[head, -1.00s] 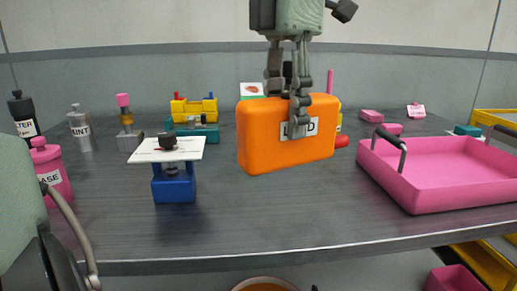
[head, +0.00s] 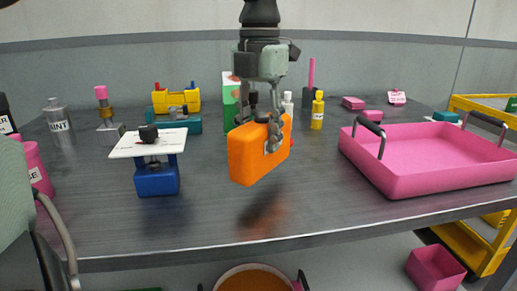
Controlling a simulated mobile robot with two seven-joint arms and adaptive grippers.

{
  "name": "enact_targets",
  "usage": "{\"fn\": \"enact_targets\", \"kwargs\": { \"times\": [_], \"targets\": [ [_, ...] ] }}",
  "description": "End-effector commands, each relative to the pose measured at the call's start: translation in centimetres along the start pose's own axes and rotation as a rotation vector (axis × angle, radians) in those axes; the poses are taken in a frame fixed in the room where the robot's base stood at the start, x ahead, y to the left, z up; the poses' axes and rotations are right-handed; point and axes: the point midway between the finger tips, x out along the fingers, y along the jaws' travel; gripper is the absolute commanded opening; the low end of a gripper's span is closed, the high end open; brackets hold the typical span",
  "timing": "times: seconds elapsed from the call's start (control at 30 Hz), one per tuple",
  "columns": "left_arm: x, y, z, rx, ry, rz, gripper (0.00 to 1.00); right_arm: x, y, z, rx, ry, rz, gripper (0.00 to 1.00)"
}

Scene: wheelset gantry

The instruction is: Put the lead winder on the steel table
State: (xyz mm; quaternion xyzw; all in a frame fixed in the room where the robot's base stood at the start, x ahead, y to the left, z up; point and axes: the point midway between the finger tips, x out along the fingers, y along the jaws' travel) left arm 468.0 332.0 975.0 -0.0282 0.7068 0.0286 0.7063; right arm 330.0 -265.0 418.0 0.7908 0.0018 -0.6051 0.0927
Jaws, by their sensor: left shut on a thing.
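My right gripper is not in view.
A pink tray with dark handles (head: 420,180) stands at the right. A blue stand with a white plate (head: 157,178) is at the left. Bottles, a green box (head: 230,105) and a yellow holder (head: 177,101) stand behind. The table's front middle is clear.

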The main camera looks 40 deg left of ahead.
Motion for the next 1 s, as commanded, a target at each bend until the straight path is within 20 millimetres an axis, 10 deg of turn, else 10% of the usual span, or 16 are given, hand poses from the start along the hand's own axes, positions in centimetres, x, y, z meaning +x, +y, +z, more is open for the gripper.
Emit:
{"fn": "enact_targets", "kwargs": {
  "times": [0.83, 0.87, 1.0],
  "targets": [
    [4.4, 0.2, 0.2, -0.001, -0.004, 0.0, 0.0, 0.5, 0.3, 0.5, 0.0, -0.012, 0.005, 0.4],
    [4.4, 0.3, 0.2, -0.001, -0.002, 0.0, 0.45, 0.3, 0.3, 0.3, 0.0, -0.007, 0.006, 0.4],
    [4.4, 0.3, 0.2, -0.001, -0.002, 0.0, 0.62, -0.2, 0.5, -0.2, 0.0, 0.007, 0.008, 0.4]
  ]
}}
